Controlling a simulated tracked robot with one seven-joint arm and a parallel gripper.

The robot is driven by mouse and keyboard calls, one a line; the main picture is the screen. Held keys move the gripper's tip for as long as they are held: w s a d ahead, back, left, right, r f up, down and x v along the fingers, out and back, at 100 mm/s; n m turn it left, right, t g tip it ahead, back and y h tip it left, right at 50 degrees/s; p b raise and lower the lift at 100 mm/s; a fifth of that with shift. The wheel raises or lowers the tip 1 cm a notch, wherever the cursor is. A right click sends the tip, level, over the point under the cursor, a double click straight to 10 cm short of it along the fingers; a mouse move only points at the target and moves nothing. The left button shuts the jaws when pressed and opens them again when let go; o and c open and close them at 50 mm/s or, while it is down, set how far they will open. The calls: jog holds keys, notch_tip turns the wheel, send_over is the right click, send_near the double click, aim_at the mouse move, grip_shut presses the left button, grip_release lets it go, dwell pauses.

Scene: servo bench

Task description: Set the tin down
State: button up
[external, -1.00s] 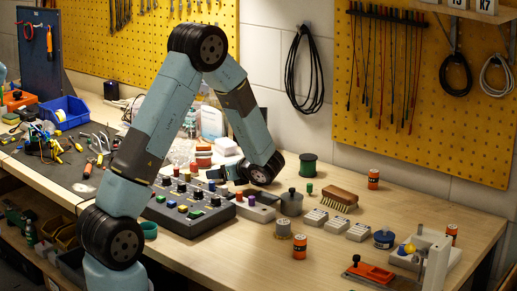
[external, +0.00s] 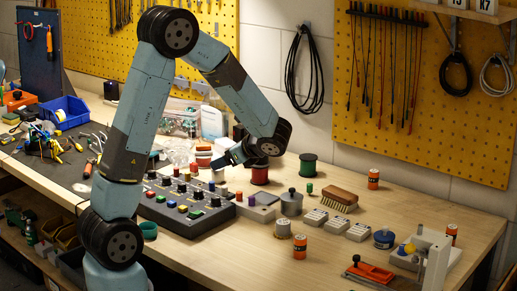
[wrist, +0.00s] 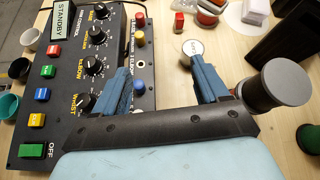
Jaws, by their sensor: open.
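My gripper (wrist: 160,70) is open in the wrist view, with nothing visible held between its blue fingers. It also shows small in the external view (external: 226,160), above the back of the bench near the control box. A small round thing with a pale top (wrist: 192,47) shows by the right fingertip in the wrist view; I cannot tell if they touch. Which thing is the tin is unclear. A grey lidded pot (external: 291,204), a short grey round can (external: 283,229) and an orange can (external: 300,247) stand upright on the bench, apart from my gripper.
The black control box (external: 185,205) with knobs and buttons lies under and left of my gripper (wrist: 60,100). A red spool (external: 260,175) stands below my wrist, and a green spool (external: 308,166) to its right. A brush (external: 340,198) lies further right.

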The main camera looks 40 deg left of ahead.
jog(key=s+d+r+n+t+h, duration=0.2)
jog(key=s+r+n+h, duration=0.3)
jog(key=s, duration=0.8)
jog(key=s+d+r+n+t+h, duration=0.3)
jog(key=s+r+n+h, duration=0.3)
jog(key=s+r+n, duration=0.3)
jog(key=shift+s+d+r+n+h, duration=0.35)
jog(key=shift+s+d+n, duration=0.2)
jog(key=shift+s+n, duration=1.1)
jog(key=shift+s+m, duration=0.3)
jog(key=shift+m, duration=0.05)
